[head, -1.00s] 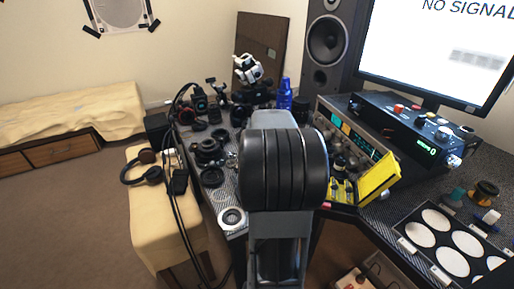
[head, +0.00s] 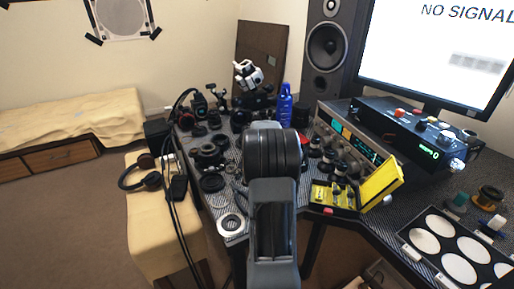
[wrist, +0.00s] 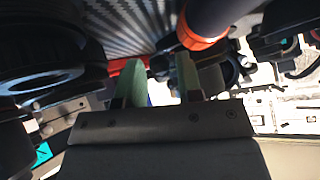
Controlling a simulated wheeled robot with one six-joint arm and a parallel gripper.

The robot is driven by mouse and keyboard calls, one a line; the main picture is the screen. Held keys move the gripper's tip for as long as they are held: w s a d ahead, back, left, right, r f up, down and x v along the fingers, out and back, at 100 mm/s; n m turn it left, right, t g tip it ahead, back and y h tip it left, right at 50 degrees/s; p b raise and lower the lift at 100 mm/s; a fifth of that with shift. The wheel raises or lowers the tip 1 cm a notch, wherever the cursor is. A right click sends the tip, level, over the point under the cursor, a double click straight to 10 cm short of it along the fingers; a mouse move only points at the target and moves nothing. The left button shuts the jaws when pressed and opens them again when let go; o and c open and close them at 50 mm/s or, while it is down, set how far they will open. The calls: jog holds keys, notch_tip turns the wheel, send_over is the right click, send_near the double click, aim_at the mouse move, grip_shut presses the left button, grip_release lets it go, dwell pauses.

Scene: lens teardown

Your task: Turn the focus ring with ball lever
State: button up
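My gripper (wrist: 162,72) shows in the wrist view as two pale green fingers, apart, with no object visibly held between them. In the head view my arm hides the gripper. A large black ringed part (wrist: 45,65), possibly a lens, lies left of the fingers in the wrist view. I cannot tell whether it carries the focus ring with the ball lever. A dark cylinder with an orange band (wrist: 203,40) is close to the right finger. In the head view, black lens parts (head: 210,155) stand on the patterned desk, left of my arm.
An open yellow case (head: 334,196) with small tools lies right of my arm. Several small dark lens parts (head: 334,160) stand behind it. A blue bottle (head: 285,108) and a microscope (head: 249,80) are at the back.

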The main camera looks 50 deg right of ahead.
grip_shut()
dwell(0.3)
